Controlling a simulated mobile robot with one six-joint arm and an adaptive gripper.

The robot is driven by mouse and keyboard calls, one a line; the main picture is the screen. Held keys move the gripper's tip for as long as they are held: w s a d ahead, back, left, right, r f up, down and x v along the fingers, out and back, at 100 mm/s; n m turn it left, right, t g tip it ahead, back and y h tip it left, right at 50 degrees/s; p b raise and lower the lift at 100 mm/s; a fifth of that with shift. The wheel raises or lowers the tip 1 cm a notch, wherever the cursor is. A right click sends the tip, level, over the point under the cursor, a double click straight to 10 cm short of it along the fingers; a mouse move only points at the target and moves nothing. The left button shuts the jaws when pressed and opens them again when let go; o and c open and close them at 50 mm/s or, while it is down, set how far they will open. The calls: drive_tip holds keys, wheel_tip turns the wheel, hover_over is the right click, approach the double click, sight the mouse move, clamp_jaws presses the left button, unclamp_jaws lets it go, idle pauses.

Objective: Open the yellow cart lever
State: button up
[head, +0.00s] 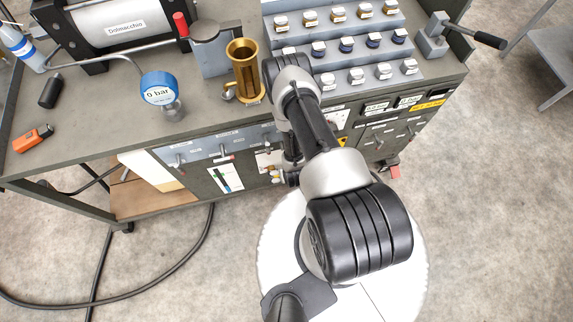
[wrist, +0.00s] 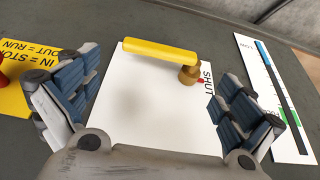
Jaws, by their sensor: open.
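The yellow lever (wrist: 158,52) shows in the wrist view as a bar lying roughly across the picture, tilted slightly down to the right. Its right end meets a brass pivot (wrist: 189,75) on a white plate (wrist: 135,110). The word SHUT is printed beside the pivot. My gripper (wrist: 156,88) is open, with its blue-padded fingers on either side of the plate. The lever lies ahead of the fingertips, and nothing is between the fingers. In the head view my arm hides most of the gripper, and I cannot make out the lever clearly there.
A yellow sign (wrist: 25,75) with a red knob is at the left, and a white gauge strip (wrist: 275,100) at the right. The cart top (head: 120,125) holds a brass cylinder (head: 244,70), a blue gauge (head: 158,88) and stepped racks (head: 345,45). A hose (head: 180,262) lies on the floor.

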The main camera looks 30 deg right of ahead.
drive_tip(key=b+x, duration=0.2)
drive_tip(key=x, duration=0.4)
drive_tip(key=shift+w, duration=0.1)
drive_tip(key=shift+d, duration=0.1)
drive_tip(key=c, duration=1.2)
